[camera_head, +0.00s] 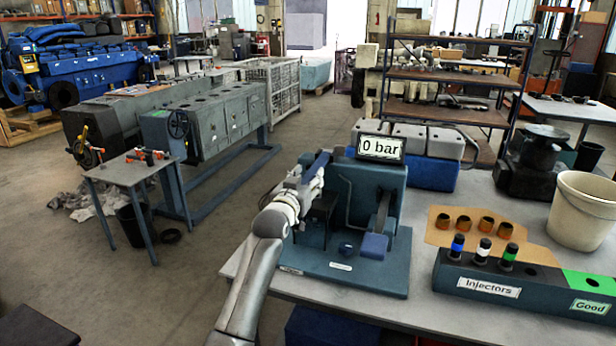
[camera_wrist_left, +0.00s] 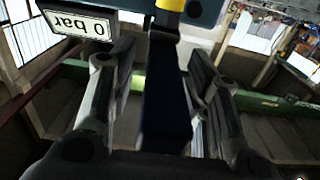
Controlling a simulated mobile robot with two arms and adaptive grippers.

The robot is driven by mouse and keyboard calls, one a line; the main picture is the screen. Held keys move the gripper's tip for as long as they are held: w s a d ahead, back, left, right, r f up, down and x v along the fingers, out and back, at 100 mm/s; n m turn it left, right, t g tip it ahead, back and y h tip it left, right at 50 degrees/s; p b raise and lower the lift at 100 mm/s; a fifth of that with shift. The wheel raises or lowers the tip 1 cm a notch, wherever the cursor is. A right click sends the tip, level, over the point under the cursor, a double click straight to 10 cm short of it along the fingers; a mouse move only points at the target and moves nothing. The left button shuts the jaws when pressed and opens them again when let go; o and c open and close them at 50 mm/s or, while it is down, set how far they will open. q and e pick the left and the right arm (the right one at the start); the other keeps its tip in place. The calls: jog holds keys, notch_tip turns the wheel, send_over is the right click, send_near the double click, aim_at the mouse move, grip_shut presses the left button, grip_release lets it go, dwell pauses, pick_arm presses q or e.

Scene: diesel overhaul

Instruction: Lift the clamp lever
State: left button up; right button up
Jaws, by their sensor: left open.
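The injector test stand (camera_head: 378,185) is a dark blue block on a blue base plate, on the grey bench. A dark blue bar, which looks like the clamp lever (camera_head: 319,163), slants at its upper left. In the left wrist view the dark bar (camera_wrist_left: 165,100) runs between my fingers, with a yellow part at its top. My left gripper (camera_head: 314,186) is at the bar, its open fingers (camera_wrist_left: 162,75) on either side of it. I see gaps between the fingers and the bar. Part of the bar is hidden by the gripper in the head view. My right gripper is not in view.
A "0 bar" display (camera_head: 381,148) tops the stand. A second lever with a blue pad (camera_head: 374,246) is at its right front. An injector rack (camera_head: 490,278), a brown board with copper-coloured cups (camera_head: 440,222) and a white bucket (camera_head: 582,212) stand to the right.

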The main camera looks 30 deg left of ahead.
pick_arm(q)
jog(key=shift+w, duration=0.3)
jog(key=shift+c, duration=0.2)
grip_shut()
